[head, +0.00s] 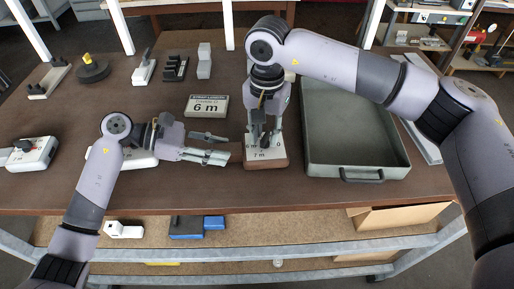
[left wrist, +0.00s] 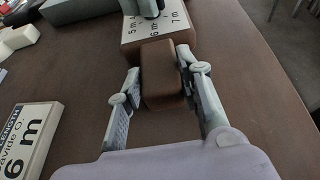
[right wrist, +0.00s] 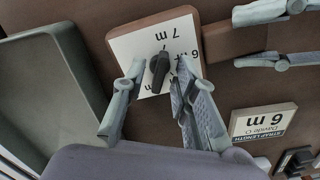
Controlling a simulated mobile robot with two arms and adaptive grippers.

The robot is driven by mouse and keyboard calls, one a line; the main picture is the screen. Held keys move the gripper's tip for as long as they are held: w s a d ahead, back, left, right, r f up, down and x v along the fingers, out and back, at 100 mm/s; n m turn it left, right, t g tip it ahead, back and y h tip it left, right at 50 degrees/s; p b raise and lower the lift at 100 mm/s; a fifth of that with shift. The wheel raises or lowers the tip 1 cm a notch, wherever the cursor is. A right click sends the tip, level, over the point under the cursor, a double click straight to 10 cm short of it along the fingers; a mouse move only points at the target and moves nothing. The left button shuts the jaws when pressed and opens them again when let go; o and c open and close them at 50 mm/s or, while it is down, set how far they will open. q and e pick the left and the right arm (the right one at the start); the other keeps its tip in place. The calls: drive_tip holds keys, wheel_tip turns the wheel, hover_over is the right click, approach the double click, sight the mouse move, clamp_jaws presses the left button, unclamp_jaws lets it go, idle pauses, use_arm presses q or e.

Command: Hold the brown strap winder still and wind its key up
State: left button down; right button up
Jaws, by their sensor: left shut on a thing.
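The brown strap winder (head: 266,165) lies on the table in the head view, with a white face marked in metres. Its black key (right wrist: 160,66) stands on that face in the right wrist view. My left gripper (head: 229,148) is shut on the winder's brown end block (left wrist: 161,75), one finger on each side. My right gripper (right wrist: 160,75) points down over the face. Its fingers are apart, one on each side of the key, with gaps visible. The fingers hide part of the markings.
A sign reading 6 m (head: 207,106) stands behind the winder. A grey-green tray (head: 312,165) is close on the right. A white device (head: 33,153) and several small fixtures stand left and at the back. The table's front edge is near.

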sight(265, 135)
drive_tip(key=shift+r, duration=3)
drive_tip(key=shift+r, duration=0.1)
drive_tip(key=shift+r, duration=0.8)
drive_tip(key=shift+f, duration=3.9)
drive_tip(key=shift+c, duration=0.6)
clamp_jaws()
